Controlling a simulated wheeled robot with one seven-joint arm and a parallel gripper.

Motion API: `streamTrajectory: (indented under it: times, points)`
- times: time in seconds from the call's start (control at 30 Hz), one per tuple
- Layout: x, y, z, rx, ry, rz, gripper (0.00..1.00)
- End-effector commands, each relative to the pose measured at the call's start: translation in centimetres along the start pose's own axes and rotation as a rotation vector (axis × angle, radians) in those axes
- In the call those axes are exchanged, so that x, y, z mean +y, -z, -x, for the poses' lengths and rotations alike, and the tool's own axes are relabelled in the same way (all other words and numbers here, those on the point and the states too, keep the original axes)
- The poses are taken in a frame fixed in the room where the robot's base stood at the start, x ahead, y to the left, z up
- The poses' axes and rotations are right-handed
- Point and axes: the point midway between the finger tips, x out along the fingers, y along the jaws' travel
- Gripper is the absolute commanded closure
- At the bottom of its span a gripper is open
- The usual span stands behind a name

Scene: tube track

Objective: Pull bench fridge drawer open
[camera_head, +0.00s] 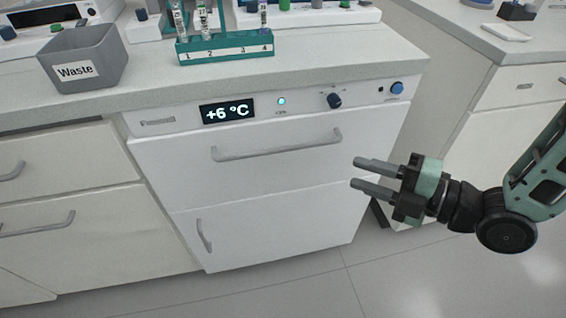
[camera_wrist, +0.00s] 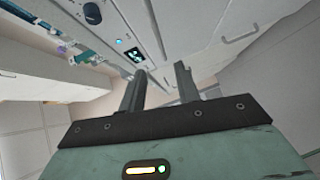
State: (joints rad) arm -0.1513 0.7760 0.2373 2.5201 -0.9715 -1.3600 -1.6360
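The bench fridge drawer (camera_head: 275,172) is a white front under a control panel showing +6 °C. It sits flush with the fridge body, so it looks shut. Its long grey bar handle (camera_head: 277,146) runs across the upper part. My gripper (camera_head: 362,173) is to the right of the handle and a little lower, apart from it in the picture, with its fingers pointing left. The two fingers are parted with nothing between them. In the wrist view, the gripper's fingers (camera_wrist: 160,75) also stand apart and empty, with the fridge display (camera_wrist: 135,55) beyond them.
A grey Waste bin (camera_head: 103,50) and a green tube rack (camera_head: 225,47) stand on the bench above. Cream drawers (camera_head: 75,190) flank the fridge at left. Another bench (camera_head: 515,95) stands at right. The floor in front (camera_head: 300,290) is clear.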

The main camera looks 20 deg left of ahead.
Motion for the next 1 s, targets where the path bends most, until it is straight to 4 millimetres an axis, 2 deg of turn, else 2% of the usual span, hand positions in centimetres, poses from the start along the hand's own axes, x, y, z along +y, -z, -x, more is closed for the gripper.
streamTrajectory:
  times: [0.17, 0.7, 0.83, 1.0]
  points:
    - [0.1, 0.2, -1.6, 0.009, -0.012, 0.01, 0.68]
    - [0.1, 0.2, -12.5, 0.006, -0.01, 0.007, 0.68]
    - [0.2, 0.2, -14.8, 0.005, -0.011, 0.006, 0.68]
    - [0.2, 0.2, -16.6, 0.005, -0.01, 0.006, 0.68]
